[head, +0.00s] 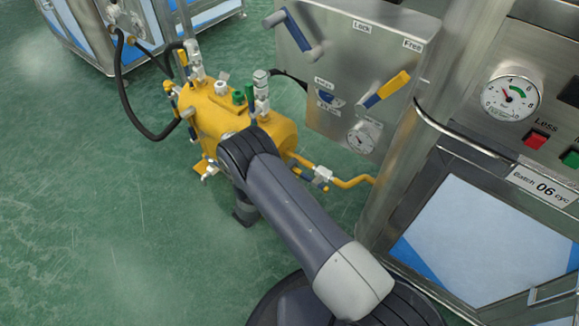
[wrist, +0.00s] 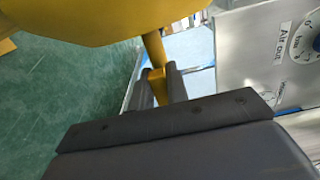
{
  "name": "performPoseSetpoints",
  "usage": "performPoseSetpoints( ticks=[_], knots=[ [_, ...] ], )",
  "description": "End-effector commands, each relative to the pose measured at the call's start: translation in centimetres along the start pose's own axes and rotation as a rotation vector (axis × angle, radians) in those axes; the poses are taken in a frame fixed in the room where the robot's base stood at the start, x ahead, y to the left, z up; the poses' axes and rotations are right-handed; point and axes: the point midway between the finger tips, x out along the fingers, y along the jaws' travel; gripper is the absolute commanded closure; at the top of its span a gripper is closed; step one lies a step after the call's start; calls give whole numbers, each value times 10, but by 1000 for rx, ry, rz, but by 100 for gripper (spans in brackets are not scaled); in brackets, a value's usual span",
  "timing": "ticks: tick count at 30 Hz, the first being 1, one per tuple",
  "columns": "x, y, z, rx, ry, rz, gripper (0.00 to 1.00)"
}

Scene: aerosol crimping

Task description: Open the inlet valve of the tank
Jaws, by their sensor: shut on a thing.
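The yellow tank (head: 265,130) stands on the floor in the middle of the head view, with valves and fittings on top. A pipe leaves its right end through a metal valve with blue on it (head: 322,174). My arm crosses in front of the tank and hides my gripper in the head view. In the wrist view the tank's underside (wrist: 75,20) fills the upper left. My gripper (wrist: 158,88) is shut on a narrow yellow bar (wrist: 157,75) below it. I cannot tell whether this bar is the valve's handle or the pipe.
A steel panel (head: 340,110) with two levers and a gauge hangs right of the tank. A steel cabinet (head: 480,130) with a gauge and buttons fills the right side. Black hoses (head: 135,115) run left of the tank. The green floor (head: 80,220) at left is clear.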

Motion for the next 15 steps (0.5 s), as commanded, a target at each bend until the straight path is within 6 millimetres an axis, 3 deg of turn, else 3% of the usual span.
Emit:
performPoseSetpoints(
  ticks=[14, 15],
  knots=[
    [-1, 3, 0, -19, -3, 4, 100],
    [-1, 3, 0, -20, -3, 5, 81]
  ],
)
